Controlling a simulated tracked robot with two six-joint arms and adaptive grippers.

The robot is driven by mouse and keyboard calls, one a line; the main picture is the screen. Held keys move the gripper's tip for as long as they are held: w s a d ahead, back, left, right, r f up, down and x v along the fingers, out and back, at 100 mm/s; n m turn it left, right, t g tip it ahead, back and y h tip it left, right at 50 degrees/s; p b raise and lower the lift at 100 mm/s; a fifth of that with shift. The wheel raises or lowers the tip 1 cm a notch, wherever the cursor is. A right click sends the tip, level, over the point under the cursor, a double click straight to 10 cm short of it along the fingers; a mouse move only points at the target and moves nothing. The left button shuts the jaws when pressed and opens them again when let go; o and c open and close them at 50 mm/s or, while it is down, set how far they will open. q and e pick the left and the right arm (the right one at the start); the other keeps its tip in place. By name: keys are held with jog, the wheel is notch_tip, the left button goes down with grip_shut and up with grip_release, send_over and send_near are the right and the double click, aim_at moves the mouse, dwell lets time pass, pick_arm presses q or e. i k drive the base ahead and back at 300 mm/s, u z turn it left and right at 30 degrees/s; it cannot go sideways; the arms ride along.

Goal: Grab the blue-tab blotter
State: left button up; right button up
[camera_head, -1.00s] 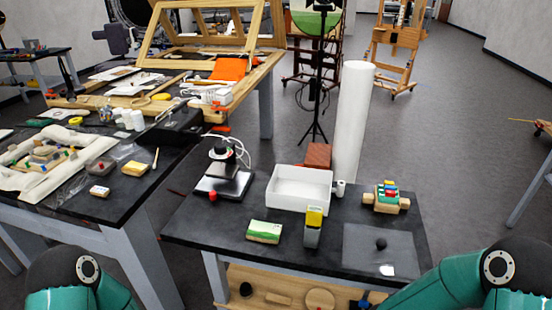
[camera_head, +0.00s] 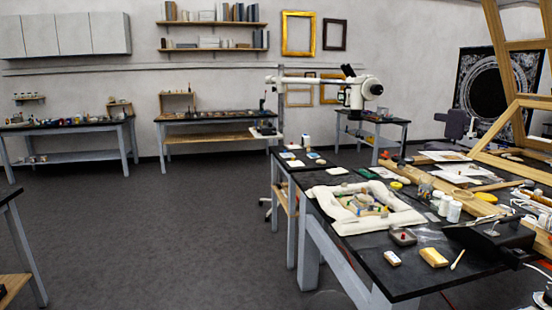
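I cannot make out a blue-tab blotter for certain. On the dark table at the right, a pale cushioned fragment (camera_head: 345,218) carries several small coloured tabs, too small to read well. In front of it on the same table lie a small white block (camera_head: 392,258) and a yellow block (camera_head: 433,257). A smaller table behind holds pale flat pieces, one with a bluish patch (camera_head: 314,155).
A microscope on an arm (camera_head: 362,90) stands behind. Benches (camera_head: 70,125) line the far wall. The grey floor (camera_head: 160,230) at the left is clear.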

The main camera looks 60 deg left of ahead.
aim_at(287, 154)
jog(key=z, duration=0.8)
jog(key=i, duration=0.15)
jog(key=u, duration=2.5)
jog(key=k, duration=0.95)
jog(key=u, duration=0.25)
jog(key=i, duration=1.6)
jog(key=u, duration=0.2)
